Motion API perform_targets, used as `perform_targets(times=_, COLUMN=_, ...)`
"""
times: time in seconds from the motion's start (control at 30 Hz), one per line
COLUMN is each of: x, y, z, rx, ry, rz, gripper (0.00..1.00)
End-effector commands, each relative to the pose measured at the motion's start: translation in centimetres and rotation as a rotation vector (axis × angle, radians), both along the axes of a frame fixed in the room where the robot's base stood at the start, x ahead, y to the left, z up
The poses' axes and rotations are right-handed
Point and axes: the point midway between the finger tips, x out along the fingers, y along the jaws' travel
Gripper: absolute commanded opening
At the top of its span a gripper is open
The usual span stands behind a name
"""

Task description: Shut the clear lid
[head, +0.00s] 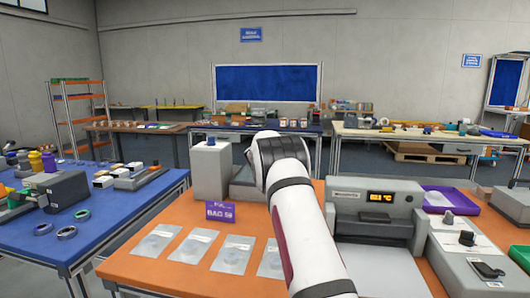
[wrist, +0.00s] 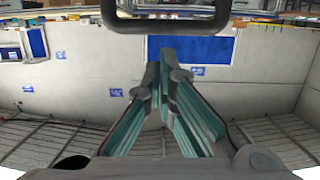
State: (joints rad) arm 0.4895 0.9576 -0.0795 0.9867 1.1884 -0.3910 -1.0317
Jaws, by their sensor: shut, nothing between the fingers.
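In the wrist view my gripper (wrist: 160,72) is shut and empty, with its teal-edged fingers together at the tips. The room appears upside down behind it. In the head view my white arm reaches over the orange table (head: 146,268), and its dark end hides the gripper. I cannot make out a clear lid in either view. A grey machine (head: 244,190), largely behind my arm, stands beside a pale grey block (head: 211,172). A dark rounded bar (wrist: 165,26) crosses the top of the wrist view; I cannot tell what it belongs to.
A purple BAG sign (head: 220,212) and several clear bags (head: 233,254) lie in front. A grey machine with a lit display (head: 375,212) stands right of my arm, near a purple tray (head: 450,199). A blue table (head: 110,212) is at the left.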

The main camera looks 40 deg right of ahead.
Motion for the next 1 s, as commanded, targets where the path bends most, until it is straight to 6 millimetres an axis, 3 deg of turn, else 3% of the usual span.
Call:
perform_targets(times=0.5, x=-4.4, y=5.7, z=1.4, rx=0.001, ry=0.001, rz=-0.001, gripper=0.0)
perform_targets(times=1.0, x=-5.4, y=7.1, z=1.8, rx=0.001, ry=-0.001, rz=0.004, gripper=0.0)
